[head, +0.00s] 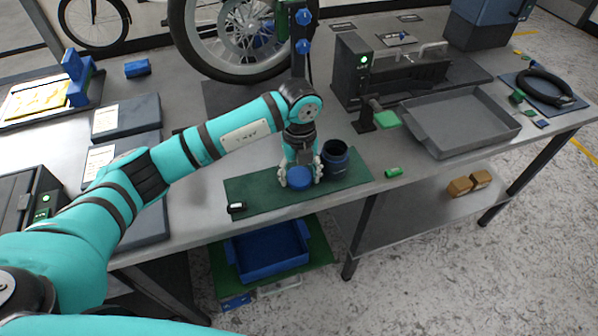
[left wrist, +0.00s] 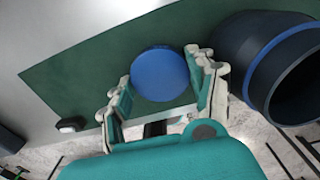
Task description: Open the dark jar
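The dark jar (head: 336,160) stands upright on the green mat, its mouth open with no lid on it. In the left wrist view the dark jar (left wrist: 238,48) is at the right, with a blue band near its rim. A round blue lid (head: 300,178) is on or just above the mat, left of the jar. My left gripper (head: 300,172) points down with one finger on each side of the lid. In the left wrist view the lid (left wrist: 160,74) lies between the fingertips; I cannot tell whether they press on it. My right gripper is not in view.
The green mat (head: 258,190) lies at the bench's front edge, with a small black item (head: 236,208) at its left. A grey tray (head: 440,135) and a green block (head: 393,173) are to the right. A bike wheel (head: 240,68) stands behind. A blue bin (head: 268,262) sits below.

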